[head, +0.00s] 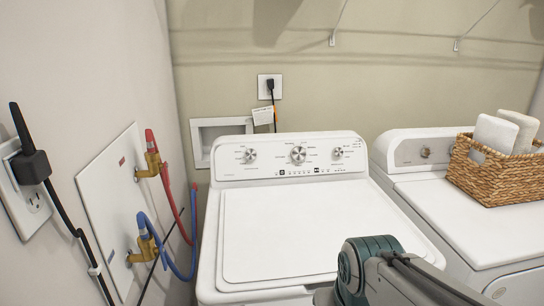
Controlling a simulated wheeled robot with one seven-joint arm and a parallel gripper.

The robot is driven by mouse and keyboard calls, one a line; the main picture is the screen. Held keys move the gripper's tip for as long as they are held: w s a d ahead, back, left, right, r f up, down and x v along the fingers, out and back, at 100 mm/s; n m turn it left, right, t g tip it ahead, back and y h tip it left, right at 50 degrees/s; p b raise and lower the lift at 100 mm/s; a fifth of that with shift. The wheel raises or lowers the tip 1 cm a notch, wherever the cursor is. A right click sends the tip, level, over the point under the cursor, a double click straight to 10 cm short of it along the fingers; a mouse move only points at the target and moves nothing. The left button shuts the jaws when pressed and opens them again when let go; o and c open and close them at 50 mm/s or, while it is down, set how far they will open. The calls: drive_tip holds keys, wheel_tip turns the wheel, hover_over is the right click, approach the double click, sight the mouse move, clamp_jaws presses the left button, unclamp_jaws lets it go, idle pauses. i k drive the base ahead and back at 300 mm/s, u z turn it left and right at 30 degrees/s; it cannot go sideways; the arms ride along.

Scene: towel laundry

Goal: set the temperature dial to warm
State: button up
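A white top-loading washer (228,187) stands in the middle of the head view with its lid shut. A joint of my arm shows at the bottom, in front of the washer's front right part. My gripper is not in view, and nothing of mine touches the dials.
A second white machine (470,225) stands at the right, bearing a wicker basket (490,178) with white rolled towels (495,133). Red (178,205) and blue (172,262) hoses hang by the left wall. The space above the washer's lid and panel is clear.

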sight(250, 154)
drive_tip(key=z, duration=1)
drive_tip(key=k, duration=0.6)
drive_tip(key=u, duration=1.1)
drive_tip(key=i, duration=1)
drive_tip(key=u, duration=0.05)
